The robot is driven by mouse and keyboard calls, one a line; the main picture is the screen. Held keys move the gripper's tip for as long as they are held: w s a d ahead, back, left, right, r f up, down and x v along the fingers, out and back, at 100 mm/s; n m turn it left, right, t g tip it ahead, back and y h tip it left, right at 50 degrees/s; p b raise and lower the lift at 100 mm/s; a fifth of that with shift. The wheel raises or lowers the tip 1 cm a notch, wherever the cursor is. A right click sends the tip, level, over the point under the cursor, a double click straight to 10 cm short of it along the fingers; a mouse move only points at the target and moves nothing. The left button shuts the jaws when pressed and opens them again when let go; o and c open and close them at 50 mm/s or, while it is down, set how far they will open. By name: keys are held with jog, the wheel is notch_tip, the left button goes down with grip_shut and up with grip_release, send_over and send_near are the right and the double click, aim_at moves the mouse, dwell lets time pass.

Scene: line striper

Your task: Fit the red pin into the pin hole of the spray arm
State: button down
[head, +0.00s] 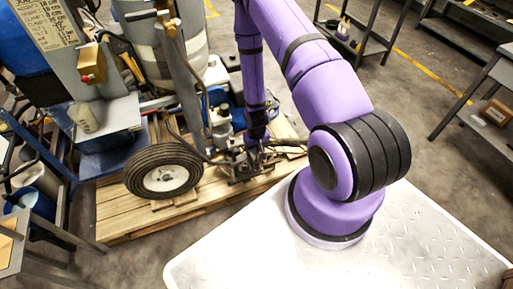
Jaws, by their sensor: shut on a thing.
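My gripper (257,147) is at the low end of my purple arm, in the middle of the head view. It is down at the dark metal spray arm (240,172) of the line striper, just above the wooden pallet. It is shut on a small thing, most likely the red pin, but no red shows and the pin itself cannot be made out. The pin hole is too small or hidden to see. I cannot tell whether the pin is at the hole, in it or apart from it.
The striper's wheel (164,171) with a black tyre stands left of my gripper on the wooden pallet (120,218). Hoses and the blue pump body crowd close behind my gripper. A blue bucket (28,200) stands at far left. A grey workbench (487,105) stands at right, with open floor before it.

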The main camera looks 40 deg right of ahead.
aim_at(257, 159)
jog(key=shift+f, duration=2.55)
dwell(1.3)
jog(key=c, duration=0.7)
grip_release()
jog(key=shift+r, duration=0.1)
jog(key=shift+r, duration=3.4)
